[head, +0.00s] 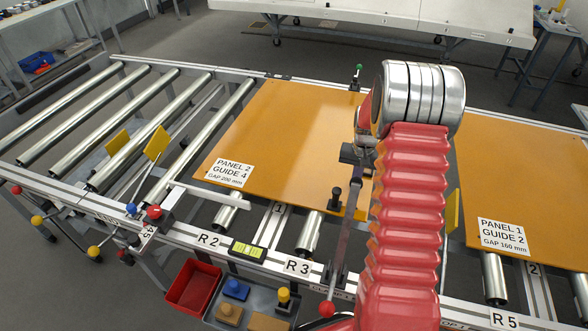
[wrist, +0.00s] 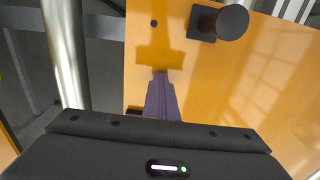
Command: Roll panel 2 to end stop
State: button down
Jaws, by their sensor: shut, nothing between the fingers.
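Panel 2 (head: 285,135) is a flat orange board with a white label, lying on the rollers left of my arm. A black knob (head: 335,199) stands near its front right corner; a black knob also shows in the wrist view (wrist: 226,22). My gripper (wrist: 160,76) is shut and empty. Its fingertips appear in front of the orange surface, near the panel's edge; I cannot tell if they touch it. In the head view my arm hides the fingertips. I cannot clearly identify the end stop; two yellow plates (head: 156,142) stand among the rollers to the left.
Bare rollers (head: 110,122) lie left of panel 2. Panel 1 (head: 520,180) lies to the right, beyond my arm. A grey lever with a red knob (head: 327,309) stands at the front rail. A white bar (head: 215,195) lies at panel 2's front left. A red bin (head: 193,288) is in front.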

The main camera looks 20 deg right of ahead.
aim_at(296, 176)
jog(key=shift+w+a+f, duration=0.1)
jog(key=shift+w+a, duration=1.9)
jog(key=shift+a, duration=0.75)
jog(key=shift+w+a+f, duration=0.1)
jog(key=shift+w+a, duration=1.95)
jog(key=shift+a, duration=0.7)
jog(key=shift+w+a+f, duration=0.1)
jog(key=shift+w+a, duration=1.9)
jog(key=shift+a, duration=0.75)
notch_tip(296, 176, up, 8)
jog(key=shift+f, duration=0.25)
jog(key=shift+w, duration=0.15)
